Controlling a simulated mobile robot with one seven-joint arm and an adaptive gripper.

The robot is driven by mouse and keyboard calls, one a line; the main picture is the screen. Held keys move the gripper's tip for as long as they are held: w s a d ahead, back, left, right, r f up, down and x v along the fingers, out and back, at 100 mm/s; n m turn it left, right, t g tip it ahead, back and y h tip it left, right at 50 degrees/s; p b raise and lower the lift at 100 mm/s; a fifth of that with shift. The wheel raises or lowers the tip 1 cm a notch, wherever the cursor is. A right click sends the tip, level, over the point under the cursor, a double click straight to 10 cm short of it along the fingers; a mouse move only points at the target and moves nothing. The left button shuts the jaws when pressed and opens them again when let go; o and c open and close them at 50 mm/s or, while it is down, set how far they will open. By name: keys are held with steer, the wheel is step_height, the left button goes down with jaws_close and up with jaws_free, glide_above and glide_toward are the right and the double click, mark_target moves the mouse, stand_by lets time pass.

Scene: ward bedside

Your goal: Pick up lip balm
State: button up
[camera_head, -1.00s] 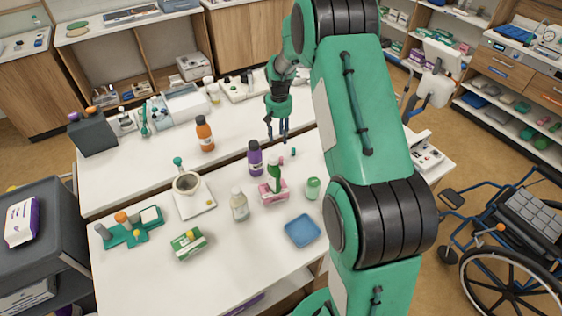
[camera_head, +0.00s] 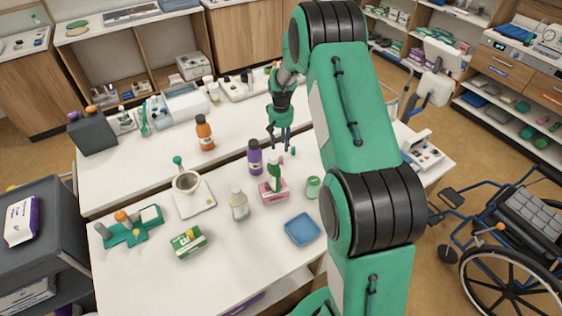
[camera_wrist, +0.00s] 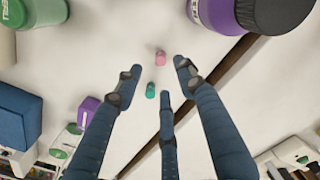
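Two small capped cylinders lie on the white table: a pink one (camera_wrist: 160,57) and a teal-green one (camera_wrist: 151,90). Either could be the lip balm; I cannot tell which. In the head view the pink one (camera_head: 281,160) and the teal one (camera_head: 293,151) lie right of the purple bottle (camera_head: 255,157). My gripper (camera_head: 280,146) points down close above them. In the wrist view my gripper (camera_wrist: 157,78) has its fingers spread, empty, with both cylinders showing between or just beyond the fingertips.
The purple bottle (camera_wrist: 262,12) and a green-capped jar (camera_wrist: 40,10) stand close by. A pink holder with a green brush (camera_head: 272,188), a clear bottle (camera_head: 239,204) and a blue tray (camera_head: 302,229) sit nearer. An orange bottle (camera_head: 205,133) stands farther left.

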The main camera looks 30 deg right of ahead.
mark_target(281, 157)
steer(key=shift+f, duration=2.5)
steer(key=shift+f, duration=0.1)
steer(key=shift+w+d+f+b, duration=0.1)
steer(key=shift+f+b, duration=0.15)
steer(key=shift+f, duration=1)
steer(key=shift+w+d+f+b, duration=0.1)
steer(key=shift+f+b, duration=0.15)
steer(key=shift+f, duration=1)
steer(key=c, duration=0.9)
